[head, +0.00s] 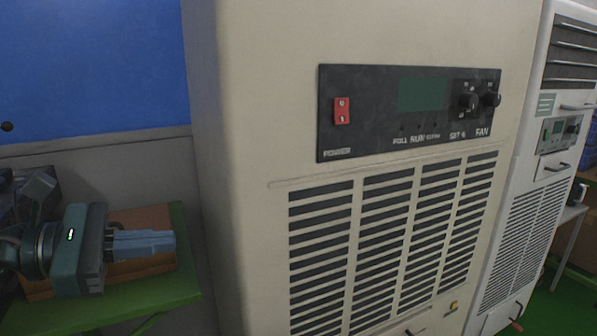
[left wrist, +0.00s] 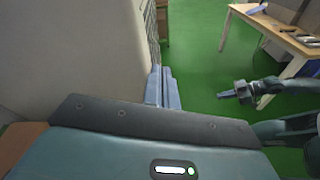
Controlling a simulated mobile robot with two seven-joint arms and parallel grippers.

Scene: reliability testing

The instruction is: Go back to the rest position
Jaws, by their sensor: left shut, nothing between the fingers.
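My left gripper (head: 145,244) is at the lower left of the head view, its fingers pointing right toward the side of a beige cabinet machine (head: 240,200). Its two grey-blue fingers are together and hold nothing. They also show in the left wrist view (left wrist: 162,88), beside the machine's pale side wall. The machine's black control panel (head: 410,108) carries a red power switch (head: 342,111), a dark green display and two black knobs. In the left wrist view another dark arm end (left wrist: 240,92) shows at the right; whether its jaws are open is unclear.
A green-topped table (head: 185,270) with a brown box (head: 150,218) lies below and behind my left gripper. A white machine (head: 525,200) stands at the right. In the left wrist view, open green floor (left wrist: 195,50) reaches to a wooden table (left wrist: 275,32).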

